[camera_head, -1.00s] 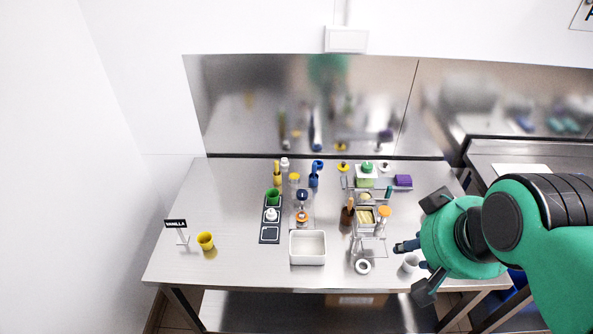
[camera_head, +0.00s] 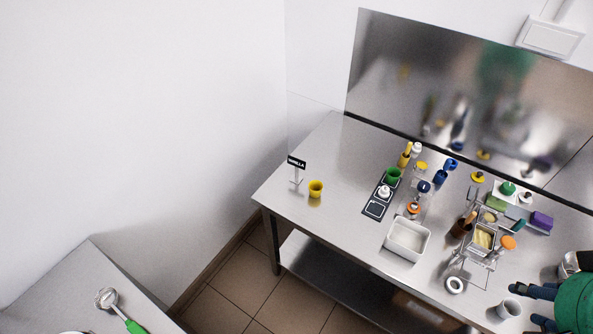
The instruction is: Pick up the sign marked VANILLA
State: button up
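The VANILLA sign (camera_head: 297,163) is a small black plate with white lettering on a thin pale stand. It stands upright near the left end of the steel table (camera_head: 340,160), beside a yellow cup (camera_head: 316,188). My gripper (camera_head: 535,306) is at the lower right edge of the picture, far to the right of the sign. Its dark fingers are spread apart with nothing seen between them. The rest of my gripper is partly cut off by the frame.
A white tub (camera_head: 407,239), a dark mat (camera_head: 377,205) and several bottles and racks fill the table's middle and right. Another surface with a green-handled scoop (camera_head: 134,327) is at lower left. Wall stands behind the sign.

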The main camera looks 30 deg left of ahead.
jog(key=shift+o, duration=0.5)
jog(key=w+a+r+m+g+y+p, duration=0.1)
jog(key=w+a+r+m+y+p, duration=0.2)
jog(key=w+a, duration=1)
jog(key=w+a+f+m+g+p, duration=0.25)
jog(key=w+a+m, duration=0.25)
jog(key=w+a, duration=0.8)
jog(key=m+g+y+p, duration=0.1)
jog(key=m+g+p, duration=0.25)
jog(key=m, duration=0.55)
send_over(297, 165)
jog(key=d, duration=0.5)
notch_tip(297, 165, down, 26)
jog(key=t, duration=0.1)
jog(key=shift+w+a+p, duration=0.15)
jog(key=shift+a+p, duration=0.05)
jog(key=shift+p, duration=0.15)
jog(key=shift+y, duration=0.3)
jog(key=shift+b+x, duration=0.45)
jog(key=shift+x, duration=3.7)
